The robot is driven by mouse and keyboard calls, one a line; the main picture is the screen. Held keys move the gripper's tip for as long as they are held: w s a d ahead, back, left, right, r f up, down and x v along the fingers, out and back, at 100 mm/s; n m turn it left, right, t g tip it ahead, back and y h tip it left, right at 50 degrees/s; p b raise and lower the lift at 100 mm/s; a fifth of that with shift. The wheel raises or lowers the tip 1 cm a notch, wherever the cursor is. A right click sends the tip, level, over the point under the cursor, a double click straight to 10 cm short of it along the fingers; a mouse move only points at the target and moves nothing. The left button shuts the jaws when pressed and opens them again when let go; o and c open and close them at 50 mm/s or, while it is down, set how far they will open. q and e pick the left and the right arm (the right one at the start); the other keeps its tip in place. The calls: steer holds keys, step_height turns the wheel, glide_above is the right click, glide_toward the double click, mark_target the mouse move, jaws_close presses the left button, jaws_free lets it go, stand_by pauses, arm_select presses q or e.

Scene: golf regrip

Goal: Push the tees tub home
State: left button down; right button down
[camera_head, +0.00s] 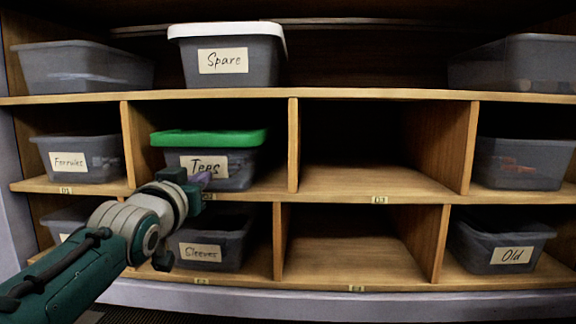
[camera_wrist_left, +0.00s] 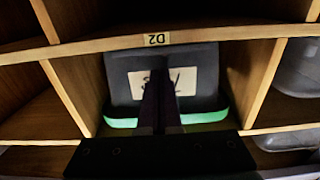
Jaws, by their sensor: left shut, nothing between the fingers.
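The tees tub (camera_head: 232,170) is a grey tub with a green lid and a "Tees" label. It sits in the second compartment of the middle row, between wooden dividers. My left gripper (camera_head: 203,181) is shut and empty, with its fingertips in front of the tub's front face at the label. In the left wrist view the tub (camera_wrist_left: 120,85) appears upside down, and the shut fingers (camera_wrist_left: 160,88) overlap its label. I cannot tell whether the fingertips touch the tub. My right gripper is in neither view.
The ferrules tub (camera_head: 100,165) stands in the compartment to the left, and the sleeves tub (camera_head: 225,245) is below. A white-lidded spare tub (camera_head: 255,65) is above. The compartment right of the tees tub (camera_head: 365,180) is empty. Wooden dividers (camera_head: 293,145) edge the compartments.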

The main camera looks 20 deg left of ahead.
arm_select(q)
steer(key=p+v, duration=0.8)
stand_by(1.3)
steer(key=s+d+r+m+g+h+p, duration=0.1)
steer(key=s+d+r+g+p, duration=0.35)
steer(key=s+r+p, duration=1.15)
steer(key=s+d+r+m+g+h+p, duration=0.25)
steer(key=s+r+g+p, duration=0.2)
steer(key=r+p, duration=2.2)
steer(key=s+d+r+m+g+h+p, duration=0.1)
steer(key=s+d+r+g+p, duration=0.35)
steer(key=s+r+p, duration=1.15)
steer(key=w+r+p, duration=0.2)
steer(key=r+p, duration=1.6)
steer(key=p, duration=0.5)
steer(key=w+r+p, duration=0.3)
steer(key=r+p, duration=1.6)
steer(key=p, duration=0.4)
steer(key=shift+w+a+r, duration=0.2)
steer(key=shift+w+a, duration=0.05)
